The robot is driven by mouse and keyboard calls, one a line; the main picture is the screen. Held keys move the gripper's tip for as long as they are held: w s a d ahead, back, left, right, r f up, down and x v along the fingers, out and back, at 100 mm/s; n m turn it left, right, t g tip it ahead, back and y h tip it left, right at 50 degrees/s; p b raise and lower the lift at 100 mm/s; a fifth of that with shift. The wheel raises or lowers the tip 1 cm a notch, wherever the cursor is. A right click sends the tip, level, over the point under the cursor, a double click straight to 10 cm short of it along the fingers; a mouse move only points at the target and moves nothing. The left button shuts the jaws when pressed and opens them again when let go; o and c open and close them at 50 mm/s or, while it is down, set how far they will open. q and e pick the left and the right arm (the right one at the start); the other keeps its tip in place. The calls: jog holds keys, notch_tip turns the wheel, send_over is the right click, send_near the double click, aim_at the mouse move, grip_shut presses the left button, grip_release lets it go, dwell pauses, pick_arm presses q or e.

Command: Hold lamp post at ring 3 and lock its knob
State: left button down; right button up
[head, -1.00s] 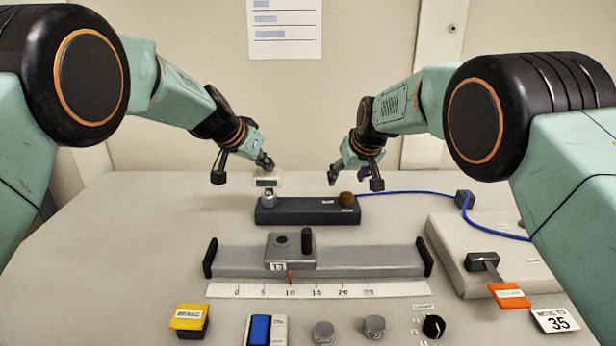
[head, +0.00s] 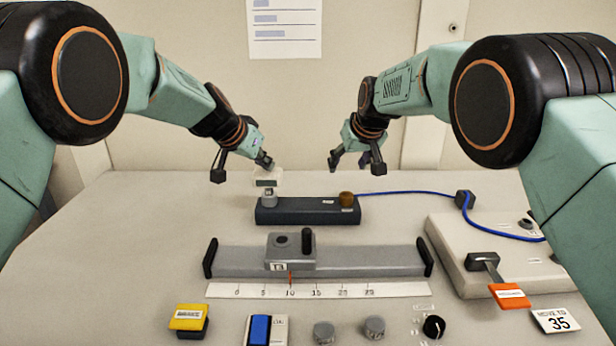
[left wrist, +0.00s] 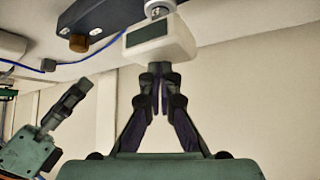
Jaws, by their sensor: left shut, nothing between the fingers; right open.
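The lamp post is a short silver post (head: 269,198) at the left end of a dark base block (head: 305,214). A white lamp head (head: 268,176) with a dark panel tops it and shows large in the left wrist view (left wrist: 165,38). No ring marks can be made out. A brown knob (head: 346,199) sits at the block's right end. My left gripper (head: 268,163) is shut and empty behind the lamp head; its fingertips (left wrist: 161,70) are close to the head, contact unclear. My right gripper (head: 348,166) is open above and behind the brown knob.
A grey rail (head: 370,259) with a sliding carriage (head: 290,250) and a scale strip (head: 330,290) lies in front. Buttons and knobs line the front edge. A blue cable (head: 410,192) runs right to a pale box (head: 450,250) with an orange-tagged lever (head: 510,296). The table's left side is clear.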

pick_arm(q)
jog(key=shift+r, duration=3.4)
jog(key=shift+w, duration=0.1)
